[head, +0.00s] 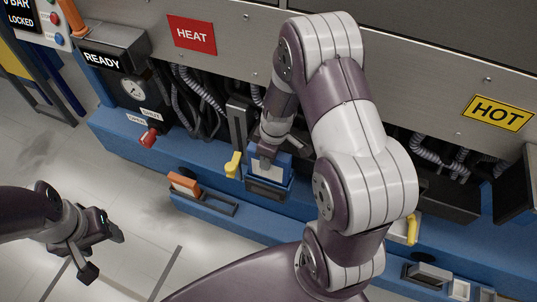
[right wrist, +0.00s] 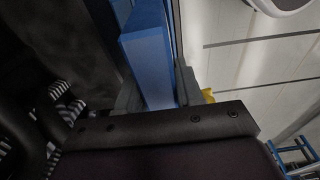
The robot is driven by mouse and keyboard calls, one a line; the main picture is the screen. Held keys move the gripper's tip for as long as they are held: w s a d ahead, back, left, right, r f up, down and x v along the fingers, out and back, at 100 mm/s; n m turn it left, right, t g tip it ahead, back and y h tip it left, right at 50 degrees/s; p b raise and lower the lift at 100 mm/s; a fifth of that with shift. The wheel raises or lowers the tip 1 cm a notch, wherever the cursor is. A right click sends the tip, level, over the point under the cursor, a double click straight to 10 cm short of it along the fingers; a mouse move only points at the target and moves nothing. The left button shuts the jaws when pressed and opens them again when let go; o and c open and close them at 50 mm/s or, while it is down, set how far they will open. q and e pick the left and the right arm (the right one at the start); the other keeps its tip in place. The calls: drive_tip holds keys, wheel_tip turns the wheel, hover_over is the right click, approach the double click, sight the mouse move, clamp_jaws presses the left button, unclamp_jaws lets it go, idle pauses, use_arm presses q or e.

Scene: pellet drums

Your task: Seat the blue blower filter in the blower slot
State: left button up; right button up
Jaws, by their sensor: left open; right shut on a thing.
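The blue blower filter (head: 283,168), a blue-edged block with a pale face, stands upright at the blue machine base, in the middle of the head view. My right gripper (head: 268,152) is shut on its top from above. In the right wrist view the filter (right wrist: 148,50) sits between the two grey fingers (right wrist: 158,92). Directly below the filter is a dark, blue-rimmed holder (head: 267,189), which looks like the blower slot. How deep the filter sits in it cannot be told. My left gripper (head: 102,254) is open and empty above the floor at left.
A yellow lever (head: 233,165) stands close left of the filter. An orange-topped block (head: 184,184) sits in a low blue tray (head: 215,208). A red valve handle (head: 148,138), hoses (head: 205,92) and another yellow handle (head: 412,229) line the machine. The floor at left is clear.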

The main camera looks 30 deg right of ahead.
drive_tip(key=shift+f+b, duration=3.05)
drive_tip(key=shift+f, duration=0.5)
drive_tip(key=o, duration=1.2)
drive_tip(key=shift+c, duration=0.2)
drive_tip(key=r+p, duration=0.1)
drive_tip(key=r, duration=0.3)
drive_tip(key=r+p, duration=0.2)
drive_tip(key=r, duration=0.2)
drive_tip(key=s+d+r+p, duration=0.1)
drive_tip(key=r+p, duration=0.1)
drive_tip(key=r, duration=0.2)
drive_tip(key=shift+s+r, duration=0.1)
drive_tip(key=shift+r, duration=0.2)
